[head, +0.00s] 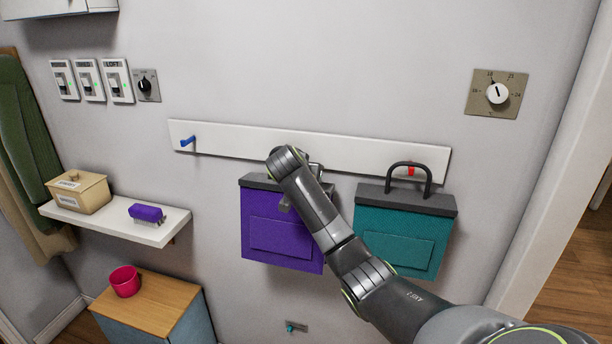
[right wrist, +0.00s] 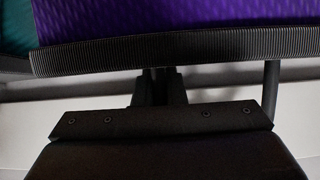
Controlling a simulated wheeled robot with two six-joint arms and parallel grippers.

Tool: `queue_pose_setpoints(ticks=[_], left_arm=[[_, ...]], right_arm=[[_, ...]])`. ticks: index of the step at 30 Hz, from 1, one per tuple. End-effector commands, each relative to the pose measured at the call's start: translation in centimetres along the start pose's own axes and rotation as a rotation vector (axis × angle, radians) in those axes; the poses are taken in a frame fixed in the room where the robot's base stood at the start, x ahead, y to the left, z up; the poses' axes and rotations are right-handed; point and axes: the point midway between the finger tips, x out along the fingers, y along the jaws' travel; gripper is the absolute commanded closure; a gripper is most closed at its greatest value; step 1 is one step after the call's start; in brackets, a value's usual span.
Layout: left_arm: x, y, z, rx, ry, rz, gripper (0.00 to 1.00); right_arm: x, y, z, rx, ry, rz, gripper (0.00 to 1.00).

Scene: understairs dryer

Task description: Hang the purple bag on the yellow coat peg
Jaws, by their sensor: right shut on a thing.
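The purple bag (head: 270,225), with a dark grey top edge, hangs upright in front of the wall just below the white peg rail (head: 235,136). My right gripper (head: 314,178) is shut at the top of the bag, on its dark handle, partly hidden by my own wrist. In the right wrist view, the purple bag (right wrist: 180,12) and its ribbed dark edge lie beyond the gripper fingers (right wrist: 158,88). No yellow peg shows; my arm covers the middle of the rail. I cannot tell whether the handle touches a peg. My left gripper is out of view.
A teal bag (head: 402,235) hangs at the red peg (head: 411,171), close to the purple bag's right. A blue peg (head: 187,141) at the rail's left is bare. A shelf (head: 165,235) with a box (head: 80,194) and purple brush (head: 146,213) is at left.

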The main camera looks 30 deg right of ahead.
Motion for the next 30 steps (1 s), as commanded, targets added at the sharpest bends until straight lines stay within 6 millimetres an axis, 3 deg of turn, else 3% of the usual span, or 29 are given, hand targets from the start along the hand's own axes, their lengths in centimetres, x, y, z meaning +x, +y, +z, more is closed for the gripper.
queue_pose_setpoints(ticks=[4,5,6,11,22,30], left_arm=[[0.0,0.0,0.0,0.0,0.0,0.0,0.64],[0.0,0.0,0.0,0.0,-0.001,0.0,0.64],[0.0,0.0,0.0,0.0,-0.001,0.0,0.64],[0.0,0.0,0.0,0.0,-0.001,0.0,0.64],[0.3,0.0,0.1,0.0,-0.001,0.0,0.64],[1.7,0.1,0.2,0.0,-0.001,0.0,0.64]], right_arm=[[-0.1,0.0,-0.1,0.002,0.003,-0.002,1.0],[-0.1,0.0,-0.1,0.002,0.003,-0.002,0.88],[-0.1,0.0,-0.1,0.002,0.003,-0.002,0.83],[-0.1,0.0,-0.1,0.001,0.002,-0.001,0.64],[-0.5,0.0,0.3,-0.001,-0.004,0.001,0.64],[-5.0,-0.1,0.2,0.002,0.003,-0.005,0.64]])
